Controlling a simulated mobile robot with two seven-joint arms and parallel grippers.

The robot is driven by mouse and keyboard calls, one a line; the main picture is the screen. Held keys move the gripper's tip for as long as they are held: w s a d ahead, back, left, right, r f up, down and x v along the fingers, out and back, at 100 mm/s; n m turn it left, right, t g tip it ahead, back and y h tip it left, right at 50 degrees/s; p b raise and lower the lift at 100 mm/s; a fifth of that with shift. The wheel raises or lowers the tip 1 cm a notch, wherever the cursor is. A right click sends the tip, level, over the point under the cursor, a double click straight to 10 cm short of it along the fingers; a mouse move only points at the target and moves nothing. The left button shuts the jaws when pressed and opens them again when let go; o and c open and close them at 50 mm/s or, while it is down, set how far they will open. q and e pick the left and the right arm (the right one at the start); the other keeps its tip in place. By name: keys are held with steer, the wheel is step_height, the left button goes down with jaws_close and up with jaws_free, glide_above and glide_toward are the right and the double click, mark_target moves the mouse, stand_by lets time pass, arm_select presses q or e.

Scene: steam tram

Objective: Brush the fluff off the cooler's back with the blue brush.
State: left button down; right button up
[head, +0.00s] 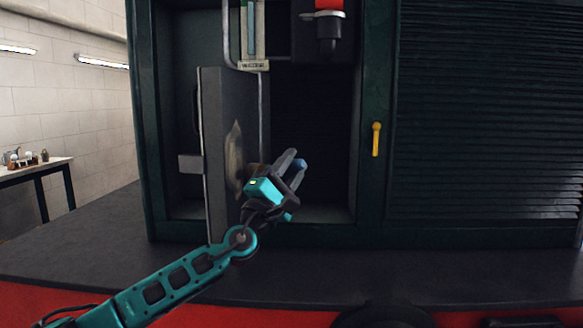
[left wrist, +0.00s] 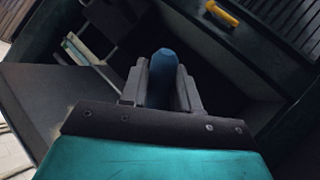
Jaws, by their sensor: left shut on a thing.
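The cooler appears to be the upright grey slab (head: 218,120) in the open dark green cabinet. Its face towards the right carries a ragged beige patch of fluff (head: 233,150). My left gripper (head: 291,165) is just right of that face, shut on the blue brush (head: 301,164). In the left wrist view the blue handle end (left wrist: 162,72) stands between the two fingers (left wrist: 161,88). A brownish part, perhaps the bristles, shows left of the gripper, near the fluff's lower end; I cannot tell whether it touches. My right gripper is not in view.
A yellow handle (head: 376,139) sits on the cabinet post, with a dark slatted shutter (head: 485,110) to its right. A gauge glass (head: 251,30) and a red-topped fitting (head: 328,25) hang above. The cabinet's dark interior right of the gripper looks free. A side table (head: 40,167) stands far left.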

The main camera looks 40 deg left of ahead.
arm_select(q)
steer(key=shift+a+f, duration=0.1)
steer(key=shift+f, duration=0.6)
steer(key=shift+s+d+r, duration=0.1)
steer(key=shift+s+d, duration=0.1)
steer(key=shift+s, duration=0.2)
steer(key=shift+s+d+p, duration=0.3)
steer(key=shift+s+p, duration=0.3)
steer(key=shift+s, duration=0.1)
steer(key=shift+s+d+p, duration=0.25)
steer(key=shift+s, duration=0.25)
steer(key=shift+s+d+p, duration=0.2)
steer(key=shift+s, duration=0.25)
steer(key=shift+s+d+p, duration=0.2)
steer(key=shift+s+d, duration=0.05)
steer(key=shift+s, duration=0.45)
steer(key=shift+s+d+p, duration=0.2)
steer(key=shift+s, duration=0.45)
steer(key=shift+s+d+p, duration=0.2)
steer(key=shift+s+d, duration=0.05)
steer(key=shift+s, duration=0.45)
steer(key=shift+d, duration=0.1)
